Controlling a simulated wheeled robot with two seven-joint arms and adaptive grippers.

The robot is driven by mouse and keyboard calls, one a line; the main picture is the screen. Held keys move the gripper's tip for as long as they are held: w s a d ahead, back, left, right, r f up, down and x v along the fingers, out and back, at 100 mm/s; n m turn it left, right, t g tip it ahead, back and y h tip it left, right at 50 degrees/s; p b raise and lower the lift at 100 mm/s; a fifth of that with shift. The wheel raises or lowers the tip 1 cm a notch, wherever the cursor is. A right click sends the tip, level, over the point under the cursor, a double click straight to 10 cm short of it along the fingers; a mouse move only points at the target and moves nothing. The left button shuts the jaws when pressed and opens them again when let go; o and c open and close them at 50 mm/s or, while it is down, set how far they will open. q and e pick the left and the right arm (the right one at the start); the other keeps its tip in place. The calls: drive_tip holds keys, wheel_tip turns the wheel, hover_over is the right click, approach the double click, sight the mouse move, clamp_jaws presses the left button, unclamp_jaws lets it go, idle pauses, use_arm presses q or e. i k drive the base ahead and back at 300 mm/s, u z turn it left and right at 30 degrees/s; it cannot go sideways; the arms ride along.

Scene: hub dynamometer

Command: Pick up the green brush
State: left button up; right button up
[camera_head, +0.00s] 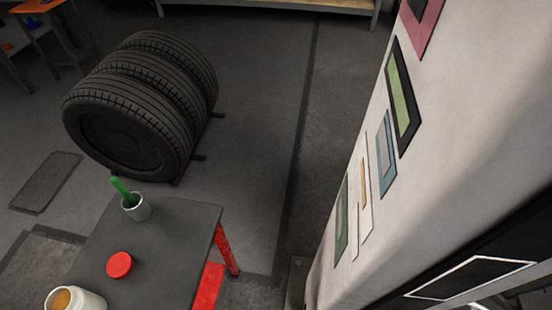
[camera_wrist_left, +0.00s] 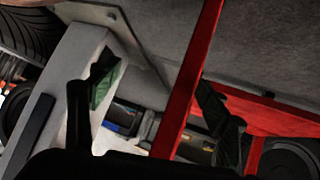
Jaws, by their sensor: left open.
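The green brush (camera_head: 121,189) stands tilted in a small white cup (camera_head: 138,210) near the far edge of the dark-topped table (camera_head: 172,240) in the head view. Its upper part sticks out above the rim, and its lower end is hidden in the cup. My left gripper (camera_wrist_left: 142,92) shows only in the left wrist view. Its two dark fingers are apart with nothing clearly held between them. I cannot make out the brush in that view. Neither gripper shows in the head view.
A red lid (camera_head: 119,264) and a white jar (camera_head: 75,300) with orange-brown contents share the table. Stacked tyres (camera_head: 140,105) rest on the floor beyond it. A pale wall with framed panels (camera_head: 400,95) rises at the right. A red bar (camera_wrist_left: 190,85) crosses the left wrist view.

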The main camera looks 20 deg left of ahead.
sight(116, 182)
drive_tip(key=k, duration=0.5)
drive_tip(key=z, duration=2.6)
drive_tip(key=k, duration=1.35)
drive_tip(key=u, duration=1.85)
